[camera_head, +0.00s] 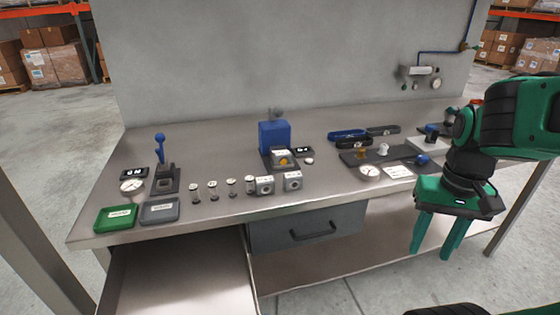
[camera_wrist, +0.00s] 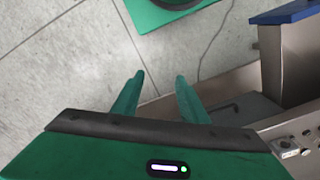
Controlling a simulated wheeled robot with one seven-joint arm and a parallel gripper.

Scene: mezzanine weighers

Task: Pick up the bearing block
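Two small grey blocks with round bores, which look like bearing blocks, stand side by side near the bench's front edge in the head view: a left block (camera_head: 265,185) and a right block (camera_head: 292,181). I cannot tell which one the task names. My gripper (camera_head: 432,250) hangs at the right, in front of the bench and well apart from both blocks. Its two green fingers point down. In the wrist view my gripper (camera_wrist: 160,78) is open, with bare floor between the fingers and no block plainly visible.
A blue press (camera_head: 274,136) stands behind the blocks. Several small posts with round tops stand left of them. A green tray (camera_head: 115,218) and a grey tray (camera_head: 159,213) lie at the left. A drawer front (camera_head: 305,229) is below the bench, and a dark fixture plate (camera_head: 385,154) is at the right.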

